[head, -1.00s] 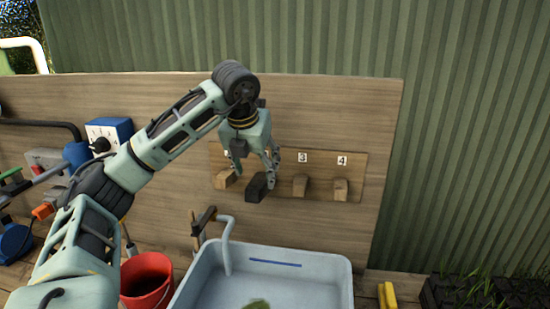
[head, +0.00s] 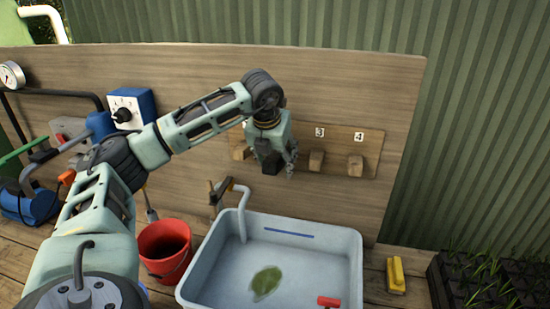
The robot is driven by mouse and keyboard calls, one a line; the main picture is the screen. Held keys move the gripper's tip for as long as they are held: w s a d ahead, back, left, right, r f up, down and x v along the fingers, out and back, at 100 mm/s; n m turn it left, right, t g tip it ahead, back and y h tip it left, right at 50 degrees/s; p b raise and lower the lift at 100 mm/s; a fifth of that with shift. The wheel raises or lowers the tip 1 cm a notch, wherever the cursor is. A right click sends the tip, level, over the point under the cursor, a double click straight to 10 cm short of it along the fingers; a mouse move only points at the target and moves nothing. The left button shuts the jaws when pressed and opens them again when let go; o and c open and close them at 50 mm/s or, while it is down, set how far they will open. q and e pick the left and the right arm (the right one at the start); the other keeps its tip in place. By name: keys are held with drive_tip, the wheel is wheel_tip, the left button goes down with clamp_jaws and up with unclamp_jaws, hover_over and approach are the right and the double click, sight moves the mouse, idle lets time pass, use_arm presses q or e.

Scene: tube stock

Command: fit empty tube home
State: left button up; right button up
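A dark block-like piece (head: 267,158), which looks like the empty black tube, is at the second place of the wooden peg rack (head: 336,139) on the board. My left gripper (head: 280,167) is right at it, pointing down, with one finger showing on its right side. The other finger is hidden, so I cannot tell whether the fingers grip it or how far it sits on a peg. Bare wooden pegs show to its left (head: 241,152), under label 3 (head: 316,160) and under label 4 (head: 355,166). My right gripper is not in view.
Below the rack is a grey-blue tub (head: 352,248) with a green leaf (head: 265,283) and a red-ended tool (head: 328,302). A red bucket (head: 165,247) stands left, a yellow brush (head: 396,275) and black seedling trays (head: 440,285) right. A blue box (head: 132,107) is on the board.

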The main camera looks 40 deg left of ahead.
use_arm(q)
drive_tip(key=c, duration=1.2)
drive_tip(key=shift+w, duration=0.1)
drive_tip(key=shift+w+a, duration=0.3)
drive_tip(key=shift+w, duration=0.15)
drive_tip(key=o, duration=1.2)
drive_tip(key=shift+w+a+f, duration=0.1)
drive_tip(key=shift+w+f, duration=0.15)
drive_tip(key=shift+w, duration=0.05)
drive_tip(key=shift+s+r, duration=0.1)
